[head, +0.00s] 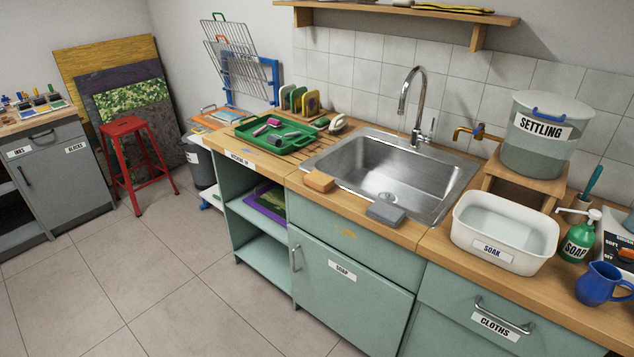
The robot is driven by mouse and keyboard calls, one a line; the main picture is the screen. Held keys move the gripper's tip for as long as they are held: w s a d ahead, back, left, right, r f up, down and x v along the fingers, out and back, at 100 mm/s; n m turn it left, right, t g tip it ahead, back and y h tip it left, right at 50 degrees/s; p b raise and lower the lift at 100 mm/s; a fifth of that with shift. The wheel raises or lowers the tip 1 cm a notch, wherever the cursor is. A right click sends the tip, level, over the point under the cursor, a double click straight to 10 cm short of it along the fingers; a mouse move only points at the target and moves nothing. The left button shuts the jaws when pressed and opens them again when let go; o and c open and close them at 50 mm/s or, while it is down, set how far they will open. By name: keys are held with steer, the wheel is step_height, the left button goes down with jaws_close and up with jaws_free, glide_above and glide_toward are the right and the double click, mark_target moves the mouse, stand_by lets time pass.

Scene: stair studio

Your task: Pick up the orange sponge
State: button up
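The orange sponge (319,181) is a small block lying on the wooden counter, at the front left corner of the steel sink (390,180). It looks light orange-brown and lies close to the sink's front rim. A grey sponge-like block (386,213) lies to its right along the same front edge. My gripper does not show in the head view, so its place relative to the sponge cannot be seen.
A green tray (300,148) with several tools stands left of the sink. A tall curved tap (413,100) rises behind it. A white SOAK tub (503,232), a SETTLING bucket (540,133), a green soap bottle (579,238) and a blue jug (602,285) stand right.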

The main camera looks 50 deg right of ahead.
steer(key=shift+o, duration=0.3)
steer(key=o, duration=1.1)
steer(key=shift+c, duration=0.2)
